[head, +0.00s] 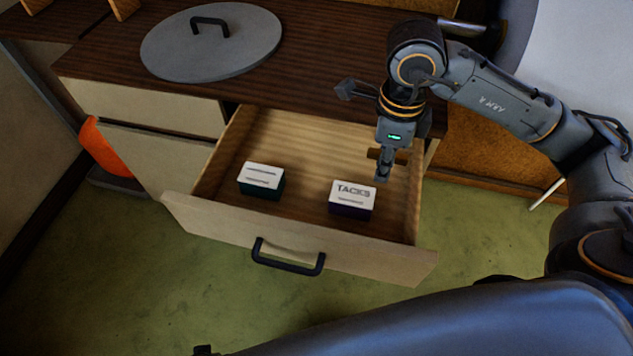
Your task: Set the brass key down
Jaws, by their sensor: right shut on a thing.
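My right gripper (383,172) points down over the right part of the open drawer (302,240). Its fingers are shut on the brass key (402,157), which shows as a short brownish piece sticking out on both sides of the fingers. The fingers hide most of the key's shape. The gripper is behind and a little right of the white-topped box marked TACKS (352,195). I cannot tell how far the key is above the drawer floor. My left gripper is not in view.
A green box with a white label (261,178) lies in the drawer's left half. The drawer front has a black handle (288,258). A round grey lid (210,48) with a black handle lies on the dark countertop. Bare drawer floor shows between the boxes and behind them.

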